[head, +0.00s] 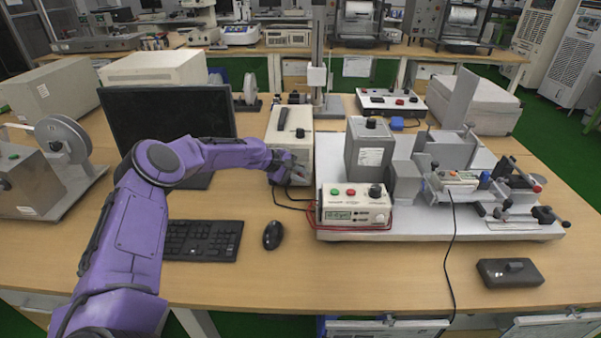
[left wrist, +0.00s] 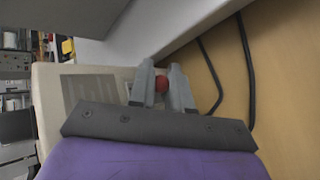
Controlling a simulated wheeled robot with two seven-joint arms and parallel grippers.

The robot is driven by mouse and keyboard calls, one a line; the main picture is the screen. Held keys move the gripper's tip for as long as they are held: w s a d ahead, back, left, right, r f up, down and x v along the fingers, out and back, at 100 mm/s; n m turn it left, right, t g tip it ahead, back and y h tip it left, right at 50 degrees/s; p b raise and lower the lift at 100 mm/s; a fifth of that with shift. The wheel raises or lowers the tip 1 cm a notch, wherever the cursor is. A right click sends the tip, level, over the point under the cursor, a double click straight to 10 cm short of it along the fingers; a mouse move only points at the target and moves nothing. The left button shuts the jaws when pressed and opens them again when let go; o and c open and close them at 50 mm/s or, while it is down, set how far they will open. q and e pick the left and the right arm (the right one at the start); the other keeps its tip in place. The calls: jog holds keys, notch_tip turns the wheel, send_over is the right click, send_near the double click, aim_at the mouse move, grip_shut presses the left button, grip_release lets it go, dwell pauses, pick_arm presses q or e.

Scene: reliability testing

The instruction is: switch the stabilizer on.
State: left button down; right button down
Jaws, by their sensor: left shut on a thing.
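The stabilizer appears to be the beige box (head: 306,148) with a black handle on top, standing between the monitor and the white test platform. My left gripper (head: 297,174) is at its front face, which it partly hides in the head view. In the left wrist view the beige box (left wrist: 50,105) carries a grey label, and a small red knob or switch (left wrist: 161,84) sits between the two fingers of my left gripper (left wrist: 161,79). The fingers are shut on this red part. Whether the switch is on or off cannot be told. My right gripper is not in view.
A black monitor (head: 165,122), keyboard (head: 203,240) and mouse (head: 273,235) are at the left. The white platform (head: 440,225) with a control box (head: 353,204) and test rig stands close on the right. Dark cables (left wrist: 213,75) run beside the beige box.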

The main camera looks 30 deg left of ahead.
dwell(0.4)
pick_arm(q)
jog(key=c, duration=1.1)
grip_release()
jog(key=v, duration=1)
jog(key=shift+r+p, duration=0.25)
jog(key=shift+p, duration=0.05)
jog(key=shift+a, duration=0.1)
